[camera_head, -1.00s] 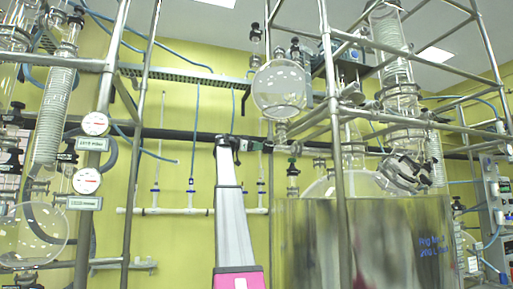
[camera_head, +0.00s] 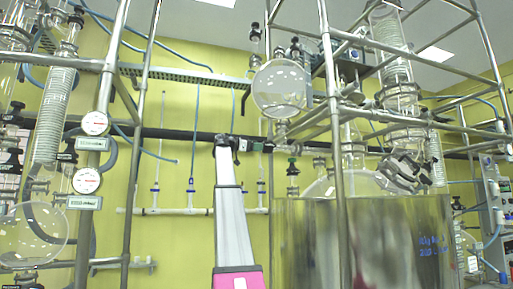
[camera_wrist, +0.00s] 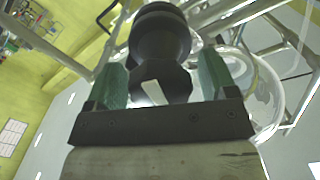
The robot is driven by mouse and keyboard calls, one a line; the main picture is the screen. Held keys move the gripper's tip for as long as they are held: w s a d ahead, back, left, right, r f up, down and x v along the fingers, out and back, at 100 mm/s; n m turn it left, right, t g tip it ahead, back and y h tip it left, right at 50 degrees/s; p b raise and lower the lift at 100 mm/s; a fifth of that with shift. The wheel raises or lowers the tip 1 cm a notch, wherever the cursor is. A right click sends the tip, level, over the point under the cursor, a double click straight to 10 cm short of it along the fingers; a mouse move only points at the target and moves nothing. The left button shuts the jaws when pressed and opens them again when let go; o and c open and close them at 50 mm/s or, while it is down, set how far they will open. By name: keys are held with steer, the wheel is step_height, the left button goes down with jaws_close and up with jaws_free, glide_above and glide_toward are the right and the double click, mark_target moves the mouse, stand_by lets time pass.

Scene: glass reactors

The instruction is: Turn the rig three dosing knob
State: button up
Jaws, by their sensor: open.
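A black, rounded knob (camera_wrist: 160,38) with a scalloped lower part fills the top middle of the wrist view. I cannot read from the pictures which rig it belongs to. My gripper (camera_wrist: 163,78) has its two green fingertips on either side of the knob's lower part. The jaws are open, and I cannot tell whether either fingertip touches the knob. In the head view my arm reaches up from the bottom, and its dark end (camera_head: 230,143) is beside the dark horizontal pipe, left of the round glass flask (camera_head: 280,89). The fingers and knob are too small to make out there.
A steel tank (camera_head: 390,240) with blue handwriting stands right of my arm, behind a metal upright (camera_head: 335,120). Glass columns and frame tubes crowd the right. Two round gauges (camera_head: 94,123) are on the left frame. White piping (camera_head: 175,211) runs along the yellow wall.

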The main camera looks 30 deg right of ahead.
steer(key=v, duration=1)
steer(key=shift+a, duration=0.2)
steer(key=shift+w, duration=0.15)
steer(key=s+d+n, duration=0.2)
steer(key=d+n, duration=0.1)
steer(key=d, duration=0.7)
steer(key=shift+s+d+n, duration=0.2)
steer(key=shift+d+n, duration=0.1)
steer(key=shift+f, duration=0.15)
steer(key=c, duration=0.9)
